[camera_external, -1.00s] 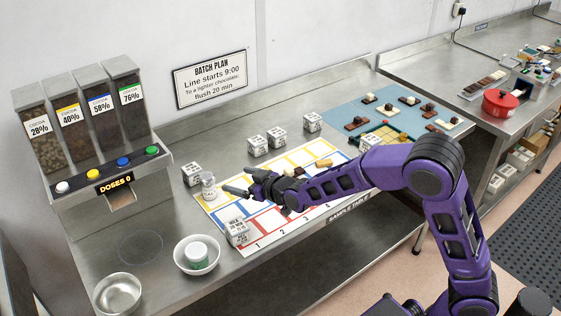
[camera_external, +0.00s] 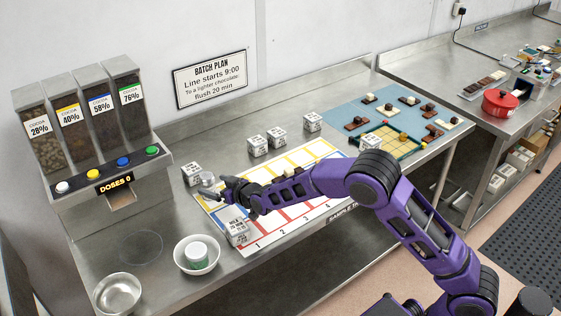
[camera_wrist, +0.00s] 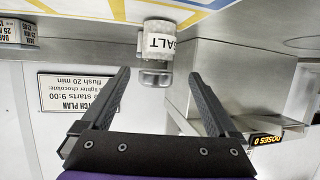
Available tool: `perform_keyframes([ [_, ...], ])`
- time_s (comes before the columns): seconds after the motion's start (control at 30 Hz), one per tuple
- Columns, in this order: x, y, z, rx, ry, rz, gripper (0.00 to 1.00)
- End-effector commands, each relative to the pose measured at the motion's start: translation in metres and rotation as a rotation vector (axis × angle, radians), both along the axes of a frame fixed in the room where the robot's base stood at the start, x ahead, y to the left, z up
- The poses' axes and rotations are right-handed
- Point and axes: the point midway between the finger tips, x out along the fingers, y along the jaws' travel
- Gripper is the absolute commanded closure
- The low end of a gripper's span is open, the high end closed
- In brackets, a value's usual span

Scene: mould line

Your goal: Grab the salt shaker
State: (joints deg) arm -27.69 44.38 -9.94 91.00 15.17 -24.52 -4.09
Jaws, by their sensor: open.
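The salt shaker (camera_wrist: 158,48) is a small clear jar with a white SALT label and a metal cap. In the wrist view, which is upside down, it stands between and just beyond the tips of my gripper (camera_wrist: 158,75). In the external view the shaker (camera_external: 207,180) stands at the back left corner of the colored grid sheet, partly hidden by the fingers. My gripper (camera_external: 214,188) is open, its fingers low and pointing left at the shaker. No grip on it shows.
White printed cubes stand nearby: one behind the shaker (camera_external: 192,174) and one in front (camera_external: 237,232). The cocoa dispenser (camera_external: 100,180) is to the left. A white bowl (camera_external: 197,269) holding a small tub and a metal bowl (camera_external: 118,294) stand at front left.

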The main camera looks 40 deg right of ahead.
Motion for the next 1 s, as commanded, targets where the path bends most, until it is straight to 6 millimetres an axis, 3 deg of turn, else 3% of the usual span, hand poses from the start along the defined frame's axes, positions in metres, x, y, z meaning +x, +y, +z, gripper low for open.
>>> perform_keyframes([
  [0.5,0.045,0.004,-0.026,0.0,-0.001,-0.001,0.06],
  [0.8,0.047,0.005,-0.026,0.0,0.0,-0.001,0.06],
  [1.0,0.047,0.005,-0.026,0.0,0.0,-0.001,0.42],
])
